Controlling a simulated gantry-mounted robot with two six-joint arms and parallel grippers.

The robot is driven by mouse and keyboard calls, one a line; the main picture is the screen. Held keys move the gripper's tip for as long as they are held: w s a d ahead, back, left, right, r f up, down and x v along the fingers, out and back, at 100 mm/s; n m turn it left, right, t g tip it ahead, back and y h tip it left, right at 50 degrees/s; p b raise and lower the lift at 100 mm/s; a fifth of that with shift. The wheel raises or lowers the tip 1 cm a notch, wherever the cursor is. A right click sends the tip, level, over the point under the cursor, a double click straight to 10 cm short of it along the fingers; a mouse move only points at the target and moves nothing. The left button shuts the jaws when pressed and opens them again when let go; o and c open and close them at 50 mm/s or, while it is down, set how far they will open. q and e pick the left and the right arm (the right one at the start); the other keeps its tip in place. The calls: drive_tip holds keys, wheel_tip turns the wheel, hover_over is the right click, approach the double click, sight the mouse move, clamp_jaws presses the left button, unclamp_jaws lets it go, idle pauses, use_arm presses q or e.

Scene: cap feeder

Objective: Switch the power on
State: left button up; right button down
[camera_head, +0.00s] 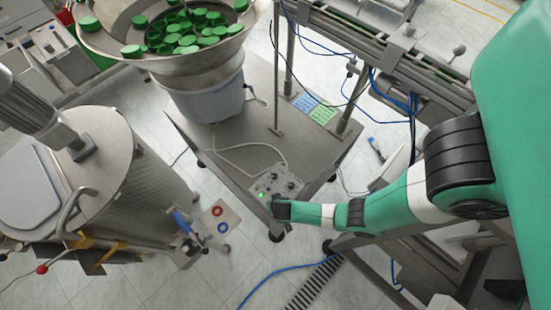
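A small grey control box (277,182) with dark knobs sits at the front corner of the metal feeder table. A green light (261,195) glows on its left side. My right arm comes in from the right, and its dark gripper (276,206) is at the front edge of the box, close to the green light. The fingertips are small and dark, so I cannot tell whether they touch the box or whether they are open. The gripper hides part of the box's front. My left gripper is not in view.
A metal bowl (165,58) of green caps stands on the feeder table (235,130). A steel tank (115,175) with pipes and a valve is at the left. A conveyor frame (400,50) with blue cables is at the upper right. A blue hose (262,277) lies on the floor.

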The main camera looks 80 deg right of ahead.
idle(0.5)
drive_tip(key=c, duration=0.5)
unclamp_jaws()
drive_tip(key=p+v, duration=1.1)
drive_tip(key=p, duration=0.1)
drive_tip(key=shift+a+r, duration=0.2)
drive_tip(key=shift+r, duration=0.15)
drive_tip(key=shift+w, duration=0.1)
